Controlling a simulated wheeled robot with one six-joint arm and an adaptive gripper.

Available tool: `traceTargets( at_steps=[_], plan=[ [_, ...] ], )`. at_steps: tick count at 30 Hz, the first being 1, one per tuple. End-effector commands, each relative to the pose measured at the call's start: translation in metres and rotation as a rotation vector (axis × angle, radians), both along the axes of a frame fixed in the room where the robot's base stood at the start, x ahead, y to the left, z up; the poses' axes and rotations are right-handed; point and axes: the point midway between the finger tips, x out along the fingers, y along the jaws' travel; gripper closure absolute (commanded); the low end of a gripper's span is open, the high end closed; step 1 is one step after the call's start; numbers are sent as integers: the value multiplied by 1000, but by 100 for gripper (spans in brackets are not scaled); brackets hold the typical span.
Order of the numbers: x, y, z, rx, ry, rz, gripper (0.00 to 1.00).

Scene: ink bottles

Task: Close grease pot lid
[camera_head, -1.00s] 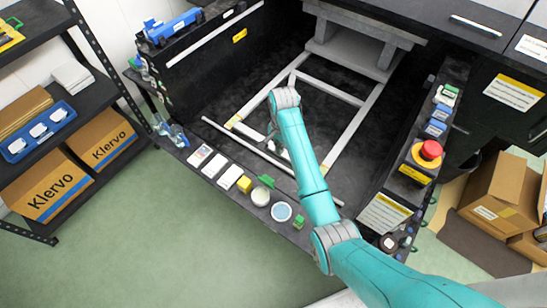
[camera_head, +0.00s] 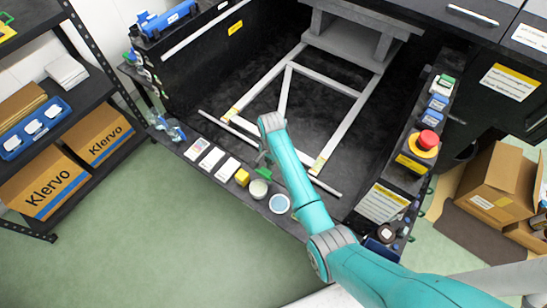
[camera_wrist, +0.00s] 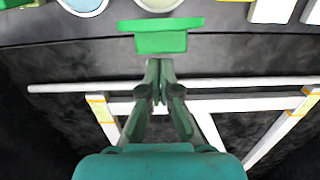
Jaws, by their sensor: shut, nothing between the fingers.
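A round pot with a pale cream top (camera_head: 259,188) stands on the black front ledge. It shows only partly at the top edge of the wrist view (camera_wrist: 158,4). A flat green T-shaped piece (camera_wrist: 160,38), which looks like its open lid, sticks out on the machine side of the pot. My gripper (camera_wrist: 160,64) is shut and empty, its fingertips just short of the green piece's near edge in the wrist view. I cannot tell whether they touch. In the head view my arm hides most of the gripper.
A pot with a blue top (camera_head: 279,204) stands right beside the cream one. A pale rail (camera_head: 228,132) runs behind. A red button (camera_head: 428,140) stands at right.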

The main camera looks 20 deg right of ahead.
Motion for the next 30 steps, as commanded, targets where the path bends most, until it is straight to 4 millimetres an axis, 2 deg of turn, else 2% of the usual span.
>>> traceTargets(
  at_steps=[30],
  plan=[
    [-6,9,3,-84,-56,3,100]
  ],
)
